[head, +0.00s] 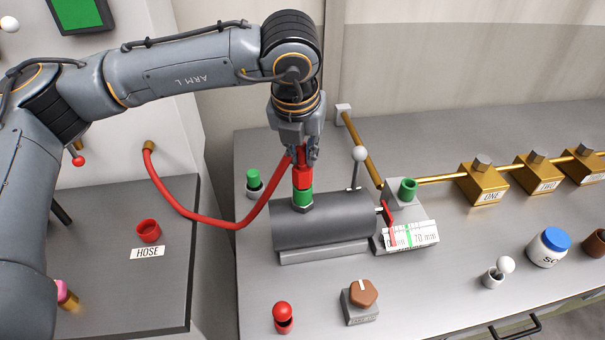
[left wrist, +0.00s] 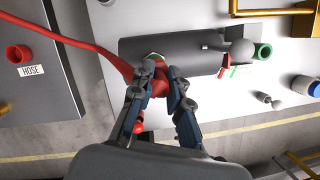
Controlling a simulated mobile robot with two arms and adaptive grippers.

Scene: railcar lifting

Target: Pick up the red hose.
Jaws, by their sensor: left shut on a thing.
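The red hose (head: 240,222) runs from a brass fitting on the left wall, sags, and rises to its red end (head: 302,178). My left gripper (head: 303,156) points down and is shut on this red end. The red end stands upright at the green fitting (head: 303,196) on top of the grey cylinder (head: 325,225); I cannot tell whether it is joined to it. In the left wrist view the hose (left wrist: 75,42) comes in from the upper left to the fingers (left wrist: 160,84). My right gripper is not in view.
The red HOSE holder (head: 148,231) on the left bench is empty. A white-knobbed lever (head: 359,155) and a gauge (head: 410,236) stand right of the fitting. A green button (head: 254,179), a red-topped post (head: 283,315) and a brown knob (head: 362,293) stand near the cylinder.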

